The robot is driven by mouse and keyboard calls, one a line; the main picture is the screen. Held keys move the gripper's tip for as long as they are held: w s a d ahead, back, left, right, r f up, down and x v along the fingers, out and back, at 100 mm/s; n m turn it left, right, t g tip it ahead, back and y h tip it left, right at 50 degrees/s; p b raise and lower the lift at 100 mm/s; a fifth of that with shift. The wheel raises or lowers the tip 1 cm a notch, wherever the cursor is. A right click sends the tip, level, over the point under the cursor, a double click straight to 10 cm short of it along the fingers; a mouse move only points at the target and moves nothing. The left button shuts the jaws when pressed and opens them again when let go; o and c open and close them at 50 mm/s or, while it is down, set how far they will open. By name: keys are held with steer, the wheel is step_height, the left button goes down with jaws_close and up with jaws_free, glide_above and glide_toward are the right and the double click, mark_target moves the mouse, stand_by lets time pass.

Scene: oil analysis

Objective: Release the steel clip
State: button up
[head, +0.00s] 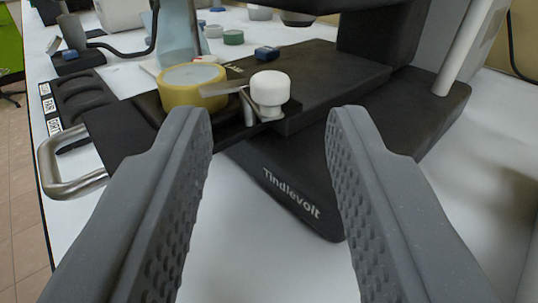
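The steel clip (222,89) is a thin metal strip beside a white knob (270,90). Its tip reaches over the near right edge of a round yellow-rimmed dish (192,85) with a pale top. I cannot tell if the clip touches the dish. The knob stands at the front edge of the black stage of a device marked "Tindlevolt" (292,193). My gripper (268,115) is open and empty, its two grey ridged fingers wide apart. In the picture the knob lies between the fingertips and beyond them. The lower part of the clip's mount is partly hidden by the knob.
A steel loop handle (72,170) sticks out at the left of the stage. A small blue block (267,53) lies on the stage behind the knob. The device's dark column (378,35) rises behind. White table shows free in front of the device.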

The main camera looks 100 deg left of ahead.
steer(key=w+d, duration=0.1)
steer(key=d, duration=0.6)
steer(key=shift+d, duration=0.3)
